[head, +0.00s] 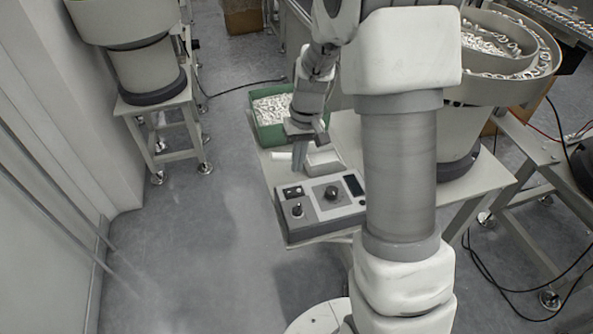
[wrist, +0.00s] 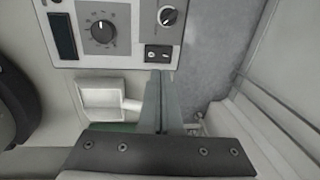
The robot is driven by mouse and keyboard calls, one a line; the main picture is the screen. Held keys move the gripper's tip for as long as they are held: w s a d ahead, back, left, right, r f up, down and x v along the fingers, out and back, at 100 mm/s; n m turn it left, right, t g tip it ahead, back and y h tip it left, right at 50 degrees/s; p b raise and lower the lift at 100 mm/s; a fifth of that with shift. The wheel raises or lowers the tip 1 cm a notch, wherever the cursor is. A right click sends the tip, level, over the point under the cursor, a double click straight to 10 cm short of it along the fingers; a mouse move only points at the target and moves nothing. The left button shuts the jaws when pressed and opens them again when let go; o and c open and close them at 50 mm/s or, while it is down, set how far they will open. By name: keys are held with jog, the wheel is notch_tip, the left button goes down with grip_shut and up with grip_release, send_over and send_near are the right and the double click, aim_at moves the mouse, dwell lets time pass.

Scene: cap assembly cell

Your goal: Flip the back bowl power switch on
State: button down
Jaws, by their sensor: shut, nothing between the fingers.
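A grey control box (head: 322,212) sits at the near end of a table, with two dark knobs and a dark display on its top. A small black rocker switch (head: 292,192) is at its left far corner and also shows in the wrist view (wrist: 158,53). I cannot tell which way the rocker is set. My gripper (head: 299,177) points down just beyond the switch, its fingers shut and empty. In the wrist view, the fingertips (wrist: 160,73) lie close to the switch panel. I cannot tell whether they touch it.
A green bin (head: 268,134) of small white parts and a white scoop-like holder (wrist: 101,93) are beside the gripper. A large bowl feeder (head: 511,58) stands at right, another (head: 143,66) at upper left. The floor (head: 196,235) left of the table is clear.

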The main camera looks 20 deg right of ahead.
notch_tip(320, 180, up, 6)
jog(key=shift+d+r+p, duration=0.2)
jog(key=shift+d+p, duration=0.15)
jog(key=shift+p, duration=0.05)
